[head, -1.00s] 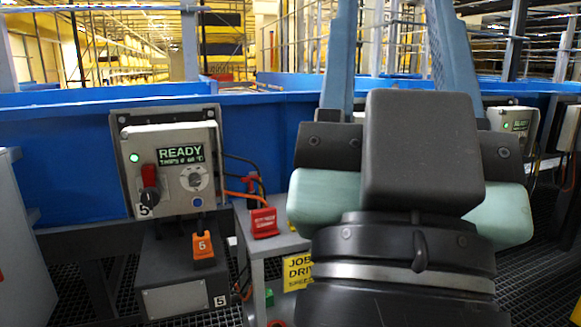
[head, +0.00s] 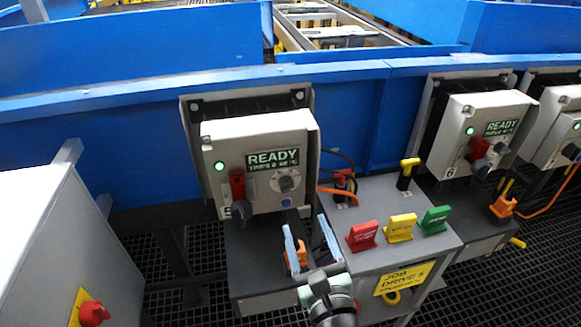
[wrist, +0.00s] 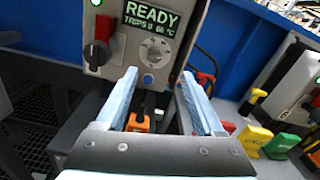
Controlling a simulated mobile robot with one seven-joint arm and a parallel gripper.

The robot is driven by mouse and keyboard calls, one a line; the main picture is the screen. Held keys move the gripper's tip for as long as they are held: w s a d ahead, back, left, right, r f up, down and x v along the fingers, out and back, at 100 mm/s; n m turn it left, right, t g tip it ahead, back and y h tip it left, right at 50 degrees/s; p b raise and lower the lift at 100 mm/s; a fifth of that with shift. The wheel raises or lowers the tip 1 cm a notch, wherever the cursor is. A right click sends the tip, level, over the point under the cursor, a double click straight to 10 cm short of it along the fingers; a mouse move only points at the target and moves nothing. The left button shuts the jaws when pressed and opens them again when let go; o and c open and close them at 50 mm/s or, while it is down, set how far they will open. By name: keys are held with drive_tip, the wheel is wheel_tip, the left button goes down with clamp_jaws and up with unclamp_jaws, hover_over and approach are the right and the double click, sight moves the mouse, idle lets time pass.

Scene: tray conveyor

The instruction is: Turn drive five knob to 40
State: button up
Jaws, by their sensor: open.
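The drive five box (head: 215,152) is a grey panel with a green lamp and a lit READY display (head: 272,160); the smaller line below is hard to read. Its grey round knob (head: 287,182) sits under the display, and also shows in the wrist view (wrist: 156,53). Its pointer setting is too small to read. My gripper (head: 304,222) is open and empty, below and in front of the knob, apart from it. In the wrist view the fingertips (wrist: 158,74) lie just under the knob. A yellow job card (head: 405,278) names drive 5; its speed line is unclear.
A red-handled switch (head: 238,190) is left of the knob. Red (head: 363,236), yellow (head: 401,228) and green (head: 435,219) tags stand on the grey stand at right. The drive six box (head: 455,130) is farther right.

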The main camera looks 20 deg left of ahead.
sight(288, 191)
drive_tip(key=w+a, duration=0.2)
drive_tip(key=w, duration=0.1)
drive_tip(key=w+a+f+m+b, duration=0.1)
drive_tip(key=w+a, duration=0.2)
drive_tip(key=w+a+m, duration=0.1)
drive_tip(key=w+a, duration=0.1)
drive_tip(key=w, duration=0.2)
drive_tip(key=shift+a+f+b, duration=0.2)
drive_tip(key=shift+f+b, duration=0.05)
drive_tip(key=shift+b, duration=0.15)
drive_tip(key=shift+s, duration=0.1)
clamp_jaws()
